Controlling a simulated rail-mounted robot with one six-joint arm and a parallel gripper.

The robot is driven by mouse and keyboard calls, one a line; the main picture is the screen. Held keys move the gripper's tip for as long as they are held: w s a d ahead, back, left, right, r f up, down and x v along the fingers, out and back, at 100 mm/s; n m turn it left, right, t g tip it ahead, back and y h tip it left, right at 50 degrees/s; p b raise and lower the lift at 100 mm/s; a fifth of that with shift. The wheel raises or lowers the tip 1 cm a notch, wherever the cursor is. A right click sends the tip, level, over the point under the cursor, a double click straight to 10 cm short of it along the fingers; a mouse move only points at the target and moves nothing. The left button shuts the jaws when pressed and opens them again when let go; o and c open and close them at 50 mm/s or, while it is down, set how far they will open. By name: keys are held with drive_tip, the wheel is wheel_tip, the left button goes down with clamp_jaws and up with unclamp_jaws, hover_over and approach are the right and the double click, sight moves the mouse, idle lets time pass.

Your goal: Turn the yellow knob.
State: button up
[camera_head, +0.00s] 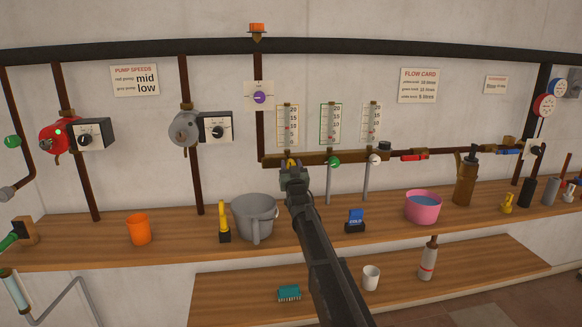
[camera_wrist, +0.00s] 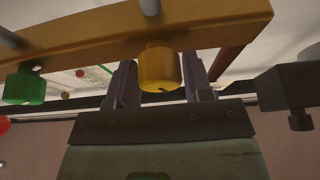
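The yellow knob (camera_head: 291,162) sits under the left end of the brown manifold bar (camera_head: 312,158), below the leftmost gauge. In the head view my gripper (camera_head: 292,170) covers most of it. In the wrist view the yellow knob (camera_wrist: 158,68) shows between the two fingers of my gripper (camera_wrist: 160,76).
A green knob (camera_head: 334,162) and a white knob (camera_head: 374,160) hang to the right on the same bar. A dark pipe (camera_head: 261,125) rises left of the bar.

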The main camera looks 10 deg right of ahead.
drive_tip(key=c, duration=0.5)
drive_tip(key=shift+m+h, duration=1.2)
drive_tip(key=shift+m, duration=1.2)
drive_tip(key=o, duration=0.9)
drive_tip(key=b+v, duration=0.3)
drive_tip(key=v, duration=0.8)
drive_tip(key=shift+r+b, duration=0.1)
drive_tip(key=shift+b, duration=0.25)
drive_tip(key=shift+s, duration=0.1)
